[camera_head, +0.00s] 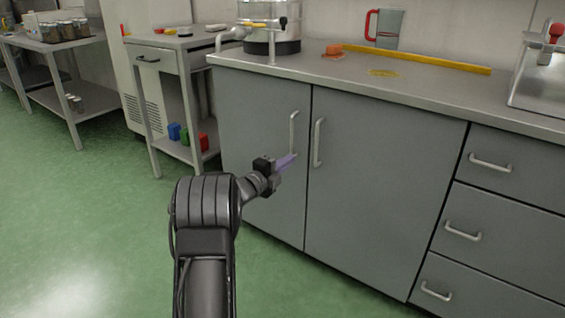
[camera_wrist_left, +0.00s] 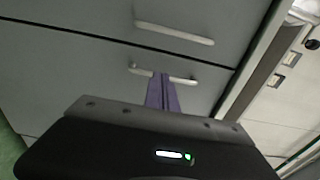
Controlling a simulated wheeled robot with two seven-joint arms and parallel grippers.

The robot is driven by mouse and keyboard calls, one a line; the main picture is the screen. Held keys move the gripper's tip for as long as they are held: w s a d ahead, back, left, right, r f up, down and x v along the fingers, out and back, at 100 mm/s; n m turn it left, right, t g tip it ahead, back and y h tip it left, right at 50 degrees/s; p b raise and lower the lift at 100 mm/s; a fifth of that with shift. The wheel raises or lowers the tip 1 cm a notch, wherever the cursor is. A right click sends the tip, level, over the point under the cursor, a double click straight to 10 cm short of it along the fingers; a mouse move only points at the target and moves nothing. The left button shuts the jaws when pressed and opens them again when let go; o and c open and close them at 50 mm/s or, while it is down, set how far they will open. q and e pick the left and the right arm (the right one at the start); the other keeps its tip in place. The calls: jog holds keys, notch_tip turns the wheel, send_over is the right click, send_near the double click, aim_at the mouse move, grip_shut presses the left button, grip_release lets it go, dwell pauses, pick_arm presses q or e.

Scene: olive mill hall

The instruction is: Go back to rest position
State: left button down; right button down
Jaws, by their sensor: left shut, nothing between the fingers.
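My left gripper (camera_head: 288,160) is in front of the grey cabinet (camera_head: 385,190), close to the handle of its left door (camera_head: 293,132). Its purple fingers are together with nothing between them. In the left wrist view the shut fingers (camera_wrist_left: 161,92) point toward a door handle (camera_wrist_left: 190,81), overlapping it in the picture; I cannot tell whether they touch it. Both cabinet doors look shut. My right gripper is in neither view.
Drawers (camera_head: 500,165) are at the right. A side table (camera_head: 178,42) stands left. Green floor (camera_head: 90,220) at left is clear.

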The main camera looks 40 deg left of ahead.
pick_arm(q)
jog(key=shift+s+d, duration=0.1)
jog(key=shift+s, duration=0.95)
